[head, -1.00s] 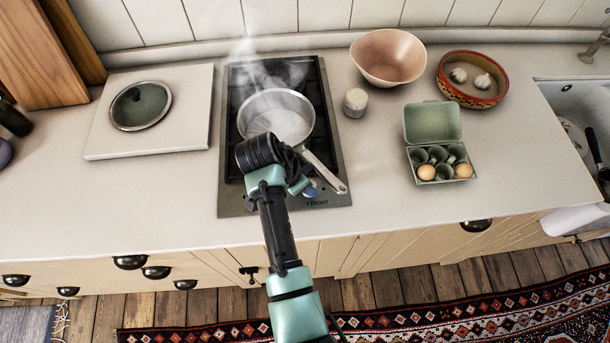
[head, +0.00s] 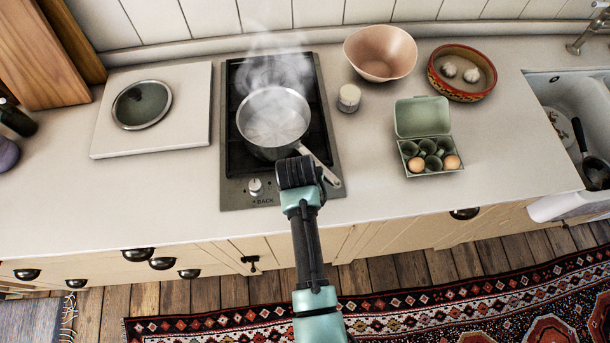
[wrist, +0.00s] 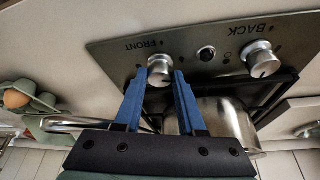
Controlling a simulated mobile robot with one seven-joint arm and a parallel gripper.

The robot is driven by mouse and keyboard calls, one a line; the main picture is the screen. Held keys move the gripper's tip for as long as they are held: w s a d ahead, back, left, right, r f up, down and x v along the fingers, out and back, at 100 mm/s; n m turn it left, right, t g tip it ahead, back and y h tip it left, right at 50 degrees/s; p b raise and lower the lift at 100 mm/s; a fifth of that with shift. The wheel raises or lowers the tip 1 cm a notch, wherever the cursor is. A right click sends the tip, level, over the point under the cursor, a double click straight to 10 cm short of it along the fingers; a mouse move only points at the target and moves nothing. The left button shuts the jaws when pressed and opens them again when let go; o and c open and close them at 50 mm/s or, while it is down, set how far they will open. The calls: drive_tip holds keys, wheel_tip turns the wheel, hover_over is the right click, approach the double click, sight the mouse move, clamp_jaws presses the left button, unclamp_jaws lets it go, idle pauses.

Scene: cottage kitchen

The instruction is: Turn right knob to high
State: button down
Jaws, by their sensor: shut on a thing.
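The right knob (wrist: 160,67), a round silver knob beside the FRONT label, sits on the hob's front panel (wrist: 120,55). In the wrist view my gripper (wrist: 160,75) has its two blue fingers on either side of this knob, shut on it. In the head view my gripper and wrist hide the knob. The left knob (head: 255,187), by the BACK label, is clear of my gripper; it also shows in the wrist view (wrist: 262,62). The setting marks are too small to read.
A steaming steel saucepan (head: 272,125) stands on the hob, its handle (head: 325,172) reaching forward right, close beside my gripper. A board with a lid (head: 142,104) lies left.

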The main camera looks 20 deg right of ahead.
idle(0.3)
drive_tip(key=c, duration=0.5)
unclamp_jaws()
